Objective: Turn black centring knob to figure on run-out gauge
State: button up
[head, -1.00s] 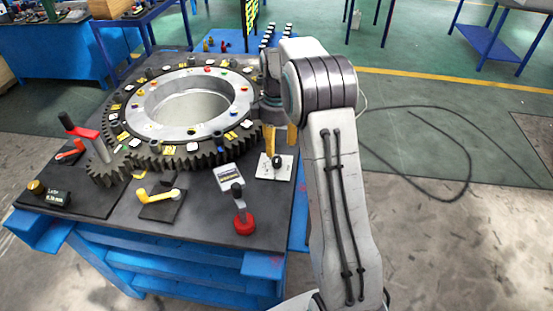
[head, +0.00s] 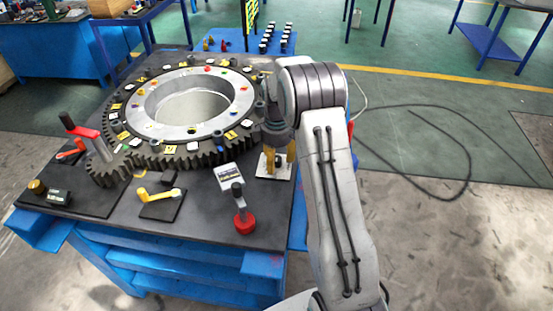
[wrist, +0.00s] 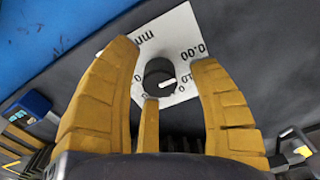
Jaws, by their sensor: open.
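The black centring knob (wrist: 156,72) has a white pointer mark and stands on a white plate (wrist: 183,28) printed with figures, among them "0.00" and "mm". In the head view the plate (head: 265,173) lies near the bench's right edge, with the knob partly hidden by my fingers. My gripper (wrist: 165,58) is open, its yellow fingers spread either side of the knob; I cannot tell whether any touch it. In the head view my gripper (head: 280,160) points down over the plate. The run-out gauge seems to be the small black readout (head: 58,196) at front left; its figure is too small to read surely.
A big toothed ring (head: 165,160) fills the bench behind the plate. A red-handled lever (head: 86,132) stands further left.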

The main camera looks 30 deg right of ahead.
jog(key=shift+o, duration=0.2)
grip_shut()
